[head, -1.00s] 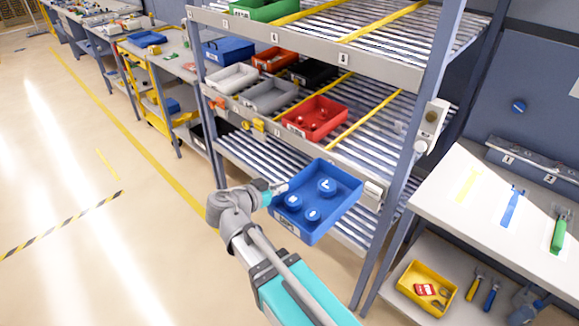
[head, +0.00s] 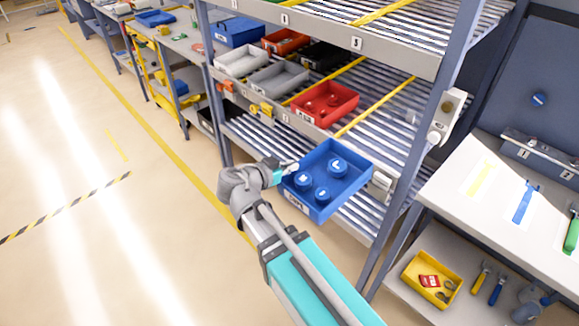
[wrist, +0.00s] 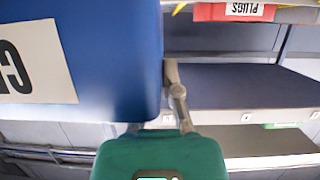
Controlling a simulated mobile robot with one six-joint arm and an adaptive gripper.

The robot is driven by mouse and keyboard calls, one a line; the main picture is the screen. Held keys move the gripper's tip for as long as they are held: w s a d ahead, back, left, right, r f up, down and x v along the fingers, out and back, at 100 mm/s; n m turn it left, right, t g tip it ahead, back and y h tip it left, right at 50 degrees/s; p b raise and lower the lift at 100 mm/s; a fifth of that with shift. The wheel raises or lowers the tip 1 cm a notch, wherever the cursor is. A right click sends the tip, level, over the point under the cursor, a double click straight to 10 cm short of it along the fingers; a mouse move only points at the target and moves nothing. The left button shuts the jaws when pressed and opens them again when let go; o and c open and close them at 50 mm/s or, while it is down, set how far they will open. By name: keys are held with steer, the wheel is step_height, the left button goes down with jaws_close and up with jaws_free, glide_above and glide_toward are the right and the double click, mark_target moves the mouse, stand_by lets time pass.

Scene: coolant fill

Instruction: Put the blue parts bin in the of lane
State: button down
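The blue parts bin (head: 320,211) is held in the air in front of the flow rack, at the height of its middle and lower levels. Several round blue caps lie in it, and a white label is on its front. My gripper (head: 284,171) is at the bin's left edge and appears shut on it. In the wrist view the bin's blue wall (wrist: 115,85) fills the upper left, with one finger against its edge; the other finger is hidden. On the middle level, the roller lane (head: 388,112) right of the red bin looks empty.
A red bin (head: 345,109), grey bins (head: 284,84) and a black bin stand on the middle level between yellow dividers (head: 372,108). A rack upright (head: 420,150) stands right of the held bin. A workbench (head: 455,195) is farther right. Floor at left is clear.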

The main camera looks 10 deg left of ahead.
steer(key=w+d, duration=0.6)
steer(key=w, duration=0.2)
steer(key=w+d+r+p, duration=0.1)
steer(key=w+d, duration=0.5)
steer(key=w, duration=0.3)
steer(key=w+d, duration=0.6)
steer(key=w, duration=0.2)
steer(key=shift+w+d+r, duration=0.15)
steer(key=shift+w+d, duration=0.2)
steer(key=shift+f+b, duration=1.05)
steer(key=shift+f, duration=0.1)
stand_by(0.3)
steer(key=c, duration=0.7)
jaws_free()
steer(key=shift+r, duration=0.15)
